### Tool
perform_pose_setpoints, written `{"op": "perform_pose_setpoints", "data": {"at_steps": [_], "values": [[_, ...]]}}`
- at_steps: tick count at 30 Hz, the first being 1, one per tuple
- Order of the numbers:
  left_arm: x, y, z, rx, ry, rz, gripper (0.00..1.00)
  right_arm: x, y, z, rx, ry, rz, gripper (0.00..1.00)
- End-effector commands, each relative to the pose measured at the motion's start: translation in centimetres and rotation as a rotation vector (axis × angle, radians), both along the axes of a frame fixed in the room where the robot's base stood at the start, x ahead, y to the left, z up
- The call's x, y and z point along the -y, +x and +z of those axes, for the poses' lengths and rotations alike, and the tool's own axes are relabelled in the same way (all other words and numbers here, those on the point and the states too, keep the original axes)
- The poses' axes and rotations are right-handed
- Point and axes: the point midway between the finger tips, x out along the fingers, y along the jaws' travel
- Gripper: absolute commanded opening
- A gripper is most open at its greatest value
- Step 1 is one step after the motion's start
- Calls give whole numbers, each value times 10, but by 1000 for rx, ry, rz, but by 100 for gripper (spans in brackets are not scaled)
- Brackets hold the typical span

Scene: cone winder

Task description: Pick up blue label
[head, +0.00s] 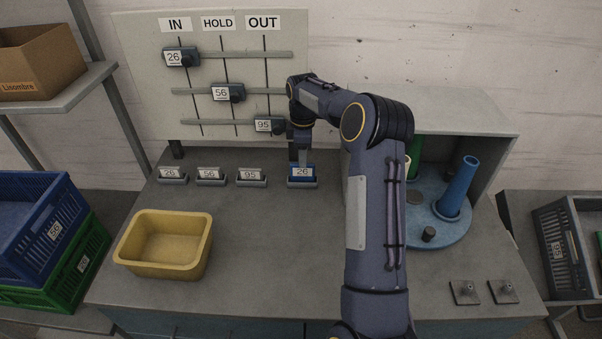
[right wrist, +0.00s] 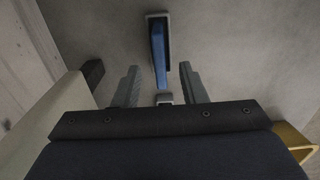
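The blue label (head: 303,171), marked 26, stands upright in a small grey holder on the table, below the board's right part. In the right wrist view the blue label (right wrist: 158,55) shows as a narrow blue strip seen from above. My right gripper (head: 301,158) is right over it, pointing down. In the right wrist view its two fingers (right wrist: 158,67) are apart, one on each side of the label's line, with a gap to each. Whether the fingertips reach down to the label's height is hard to tell. My left gripper is not in view.
White labels 26 (head: 171,173), 56 (head: 209,173) and 95 (head: 250,175) stand in holders to the left. The IN/HOLD/OUT board (head: 140,100) rises behind. A yellow bin (head: 130,262) stands front left. A blue turntable (head: 425,235) with cones is right of my arm.

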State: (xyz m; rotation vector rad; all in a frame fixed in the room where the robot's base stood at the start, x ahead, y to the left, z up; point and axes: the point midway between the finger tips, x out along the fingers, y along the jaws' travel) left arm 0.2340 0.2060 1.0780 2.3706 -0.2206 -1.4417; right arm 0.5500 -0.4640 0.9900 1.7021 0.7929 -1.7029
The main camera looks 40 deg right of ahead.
Motion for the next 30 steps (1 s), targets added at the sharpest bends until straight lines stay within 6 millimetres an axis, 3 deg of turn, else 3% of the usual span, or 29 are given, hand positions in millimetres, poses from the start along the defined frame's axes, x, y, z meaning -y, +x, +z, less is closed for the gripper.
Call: {"op": "perform_pose_setpoints", "data": {"at_steps": [9, 16, 25, 30], "values": [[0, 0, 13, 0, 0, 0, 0, -1, 1, -41, -2, 1, -1, 38], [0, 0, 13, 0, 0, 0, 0, -1, 1, -43, 0, 0, -1, 38], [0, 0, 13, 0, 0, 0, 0, -1, 1, -43, 0, 0, -1, 2], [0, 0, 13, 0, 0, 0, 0, -1, 1, -42, 1, -1, -1, 0]]}}
